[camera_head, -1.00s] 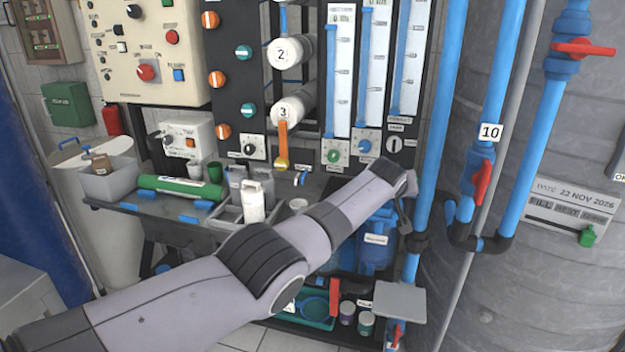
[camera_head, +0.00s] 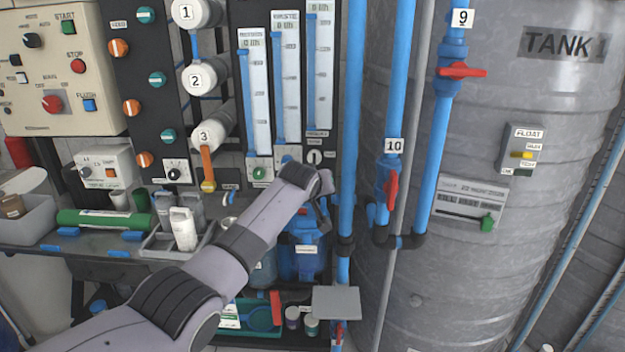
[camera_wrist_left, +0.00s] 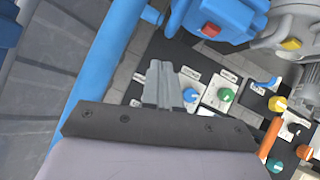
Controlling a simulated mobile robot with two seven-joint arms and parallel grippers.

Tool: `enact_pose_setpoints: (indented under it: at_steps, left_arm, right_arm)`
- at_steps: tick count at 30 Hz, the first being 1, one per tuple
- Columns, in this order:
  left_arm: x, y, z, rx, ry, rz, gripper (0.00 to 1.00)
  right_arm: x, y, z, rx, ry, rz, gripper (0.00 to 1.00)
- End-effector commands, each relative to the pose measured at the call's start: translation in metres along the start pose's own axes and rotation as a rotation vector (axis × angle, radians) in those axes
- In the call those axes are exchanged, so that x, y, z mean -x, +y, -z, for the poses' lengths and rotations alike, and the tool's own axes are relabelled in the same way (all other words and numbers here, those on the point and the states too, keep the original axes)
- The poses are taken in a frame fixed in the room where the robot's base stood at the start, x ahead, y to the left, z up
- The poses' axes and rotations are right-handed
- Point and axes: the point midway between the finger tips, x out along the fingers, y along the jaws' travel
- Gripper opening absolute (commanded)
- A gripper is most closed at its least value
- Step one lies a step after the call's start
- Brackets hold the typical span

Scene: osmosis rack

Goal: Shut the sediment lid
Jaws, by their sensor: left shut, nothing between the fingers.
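My left gripper (camera_head: 322,211) hangs from its wrist in front of the rack, just above and to the right of a blue filter housing (camera_head: 300,262) with a small white label. The label is too small to read, so I cannot tell if this is the sediment housing. In the left wrist view my gripper (camera_wrist_left: 162,82) is shut and empty. A blue housing (camera_wrist_left: 222,18) with a red button is beyond the fingers there, apart from them. No raised lid can be made out clearly; my arm covers part of the area. My right gripper is out of view.
A thick blue pipe (camera_head: 352,130) runs vertically just right of my gripper. Flow meters and a knob panel (camera_head: 260,173) are behind it. A grey housing (camera_wrist_left: 290,22) with a yellow button adjoins the blue one. A grey plate (camera_head: 337,302) sticks out below.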

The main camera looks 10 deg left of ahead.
Motion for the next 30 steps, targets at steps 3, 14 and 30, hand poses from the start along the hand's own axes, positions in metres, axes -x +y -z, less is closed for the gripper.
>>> enact_pose_setpoints:
  at_steps: [3,14,30]
  left_arm:
    - [0.009,0.000,0.001,0.000,0.001,0.001,0.00]
    - [0.037,0.002,0.000,0.000,0.002,0.000,0.00]
    - [0.080,0.004,0.000,0.001,0.001,0.001,0.00]
  right_arm:
    - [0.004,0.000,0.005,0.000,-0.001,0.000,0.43]
    - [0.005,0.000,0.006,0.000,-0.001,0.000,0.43]
    - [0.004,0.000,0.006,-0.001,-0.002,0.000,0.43]
